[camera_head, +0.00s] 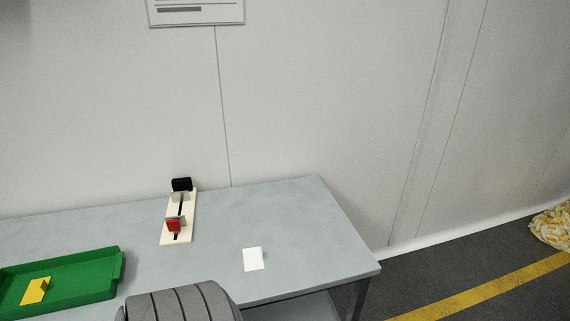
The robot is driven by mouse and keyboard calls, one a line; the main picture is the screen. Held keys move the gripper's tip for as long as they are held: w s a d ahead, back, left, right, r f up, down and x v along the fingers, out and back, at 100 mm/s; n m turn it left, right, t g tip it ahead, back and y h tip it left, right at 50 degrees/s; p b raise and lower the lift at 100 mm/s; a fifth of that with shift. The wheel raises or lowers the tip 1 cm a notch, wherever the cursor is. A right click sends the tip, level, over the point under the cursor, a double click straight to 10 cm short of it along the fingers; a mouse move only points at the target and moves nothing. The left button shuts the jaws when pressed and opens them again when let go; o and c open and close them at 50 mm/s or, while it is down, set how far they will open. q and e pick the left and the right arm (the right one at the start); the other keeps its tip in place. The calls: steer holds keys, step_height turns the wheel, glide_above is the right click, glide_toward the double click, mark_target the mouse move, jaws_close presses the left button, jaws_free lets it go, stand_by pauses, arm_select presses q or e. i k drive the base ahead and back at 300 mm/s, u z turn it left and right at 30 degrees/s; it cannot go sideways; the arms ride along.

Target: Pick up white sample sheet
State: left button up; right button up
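The white sample sheet (253,260) lies on the grey table (310,220) near its front edge, right of the middle.
A green tray (118,266) with a yellow sheet (36,291) in it stands at the left. A cream board (190,218) with a red-handled slider (173,225) and a black block (181,184) lies behind. The table is bare around the white sheet; its right edge is close.

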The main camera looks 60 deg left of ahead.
mark_target(253, 256)
steer(key=z, duration=0.05)
steer(key=i, duration=2.25)
steer(key=u, duration=2.95)
